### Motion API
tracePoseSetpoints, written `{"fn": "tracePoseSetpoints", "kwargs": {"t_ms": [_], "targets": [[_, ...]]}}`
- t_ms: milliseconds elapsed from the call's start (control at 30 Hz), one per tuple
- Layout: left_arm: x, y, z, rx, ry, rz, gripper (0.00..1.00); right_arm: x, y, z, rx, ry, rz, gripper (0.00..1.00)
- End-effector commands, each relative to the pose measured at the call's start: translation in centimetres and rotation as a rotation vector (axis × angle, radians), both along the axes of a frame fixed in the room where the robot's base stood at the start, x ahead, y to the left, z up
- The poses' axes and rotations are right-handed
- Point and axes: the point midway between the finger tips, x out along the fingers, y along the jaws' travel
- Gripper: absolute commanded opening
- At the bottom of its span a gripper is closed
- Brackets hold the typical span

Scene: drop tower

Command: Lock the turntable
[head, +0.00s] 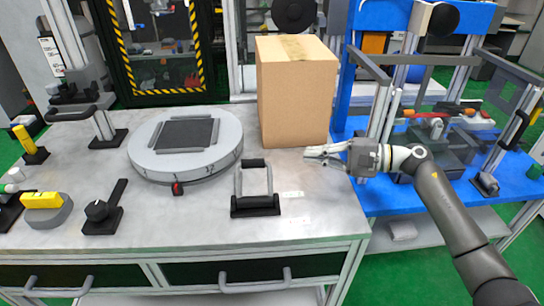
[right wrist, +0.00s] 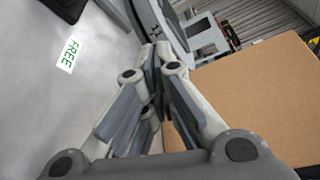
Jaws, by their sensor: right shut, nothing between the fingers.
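The round grey turntable (head: 226,158) lies on the metal table, with a dark square plate framed in grey on top. A small red marker (head: 178,188) on a black piece is at its front edge. A metal lever frame (head: 270,180) with a black grip and black base stands to the right of the turntable. My right gripper (head: 309,155) is right of the lever, apart from it, in front of the carton. Its fingers are shut and empty, pointing left; they also show in the right wrist view (right wrist: 156,60). My left gripper is out of view.
A tall cardboard carton (head: 297,95) stands behind my right gripper and fills the right of the right wrist view. A green FREE label (right wrist: 70,52) lies on the table. A black knob (head: 97,210) and a yellow-topped block (head: 42,202) are at left.

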Motion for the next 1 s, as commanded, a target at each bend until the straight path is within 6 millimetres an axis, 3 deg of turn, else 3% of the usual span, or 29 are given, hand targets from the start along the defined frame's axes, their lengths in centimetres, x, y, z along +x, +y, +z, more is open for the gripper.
{"fn": "tracePoseSetpoints", "kwargs": {"t_ms": [267, 667, 1000], "targets": [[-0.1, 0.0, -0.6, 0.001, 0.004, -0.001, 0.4, 0.5, 1.9, -0.1, 0.004, 0.002, 0.003, 0.0], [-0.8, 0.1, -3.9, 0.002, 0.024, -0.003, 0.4, 3.2, 10.0, -1.0, 0.005, 0.002, 0.002, 0.0], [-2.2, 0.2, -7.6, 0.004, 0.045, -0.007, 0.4, 0.0, 9.5, 0.1, 0.002, 0.001, 0.0, 0.0]]}}
